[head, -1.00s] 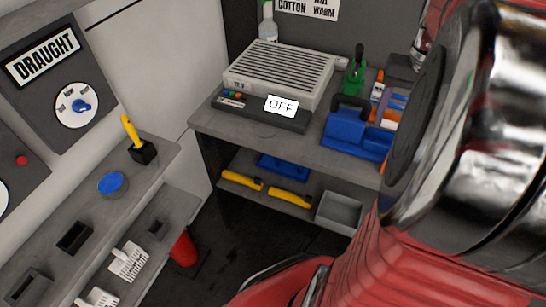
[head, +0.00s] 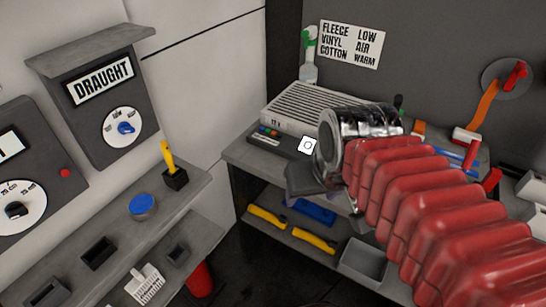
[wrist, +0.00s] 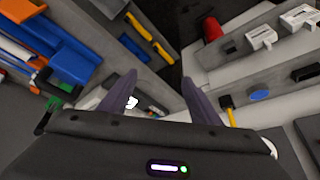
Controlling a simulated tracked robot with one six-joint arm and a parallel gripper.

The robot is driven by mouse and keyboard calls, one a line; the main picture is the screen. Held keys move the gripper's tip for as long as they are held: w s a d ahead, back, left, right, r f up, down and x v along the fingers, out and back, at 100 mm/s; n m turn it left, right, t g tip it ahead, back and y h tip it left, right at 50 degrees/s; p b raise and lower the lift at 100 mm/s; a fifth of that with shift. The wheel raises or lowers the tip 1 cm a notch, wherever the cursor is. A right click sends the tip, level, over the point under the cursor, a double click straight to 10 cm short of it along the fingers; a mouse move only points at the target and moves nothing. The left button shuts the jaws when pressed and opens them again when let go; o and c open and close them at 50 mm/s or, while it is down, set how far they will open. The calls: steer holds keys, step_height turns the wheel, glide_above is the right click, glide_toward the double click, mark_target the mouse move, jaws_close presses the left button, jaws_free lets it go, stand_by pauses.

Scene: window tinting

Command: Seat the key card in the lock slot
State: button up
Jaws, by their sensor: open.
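I cannot make out a key card or a lock slot for certain in either view. My gripper (head: 308,182) is in front of the heater bench in the head view, partly hidden by my own arm. In the wrist view its two dark fingers (wrist: 160,92) are spread apart with nothing held between them.
The vented heater (head: 300,103) stands on the bench. Below are yellow-handled tools (head: 312,240) and a grey bin (head: 363,262). The left shelf holds a blue disc (head: 142,205), a yellow-handled tool (head: 168,160) and a black block (head: 98,252). A draught dial (head: 125,127) is above.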

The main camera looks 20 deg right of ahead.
steer(key=shift+n+t+y, duration=0.3)
steer(key=shift+n+t, duration=0.1)
steer(key=shift+n, duration=0.2)
steer(key=a, duration=0.1)
steer(key=s+a, duration=0.1)
steer(key=a+f, duration=0.1)
steer(key=a, duration=0.1)
steer(key=shift+s, duration=0.2)
steer(key=shift+d, duration=0.1)
steer(key=shift+c, duration=0.5)
steer(key=c, duration=0.4)
steer(key=shift+c, duration=0.6)
